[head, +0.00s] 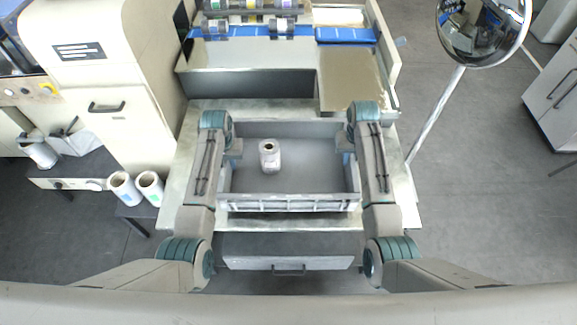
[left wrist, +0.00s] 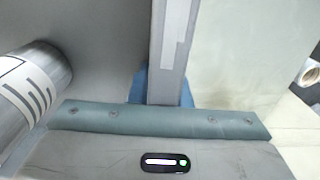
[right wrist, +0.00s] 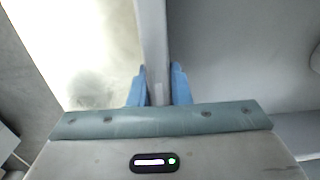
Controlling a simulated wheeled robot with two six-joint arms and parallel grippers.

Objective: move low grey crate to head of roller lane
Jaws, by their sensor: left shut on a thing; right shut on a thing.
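The low grey crate (head: 290,203) is in the middle of the head view, on or just above the pale bench top; I cannot tell which. One white roll (head: 269,157) stands inside it, left of centre. My left gripper (head: 233,150) is shut on the crate's left wall, which runs between its blue fingertips in the left wrist view (left wrist: 168,50). My right gripper (head: 345,143) is shut on the right wall, also between blue fingertips in the right wrist view (right wrist: 153,45). The roller lane (head: 250,33), with blue edging and several rolls, lies beyond the crate.
A flat tan plate (head: 350,80) lies beyond the crate at right. Two white rolls (head: 138,188) stand on a dark stand at left, beside a cream machine (head: 105,70). A mirror on a pole (head: 436,115) stands at right. Bare bench shows around the crate.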

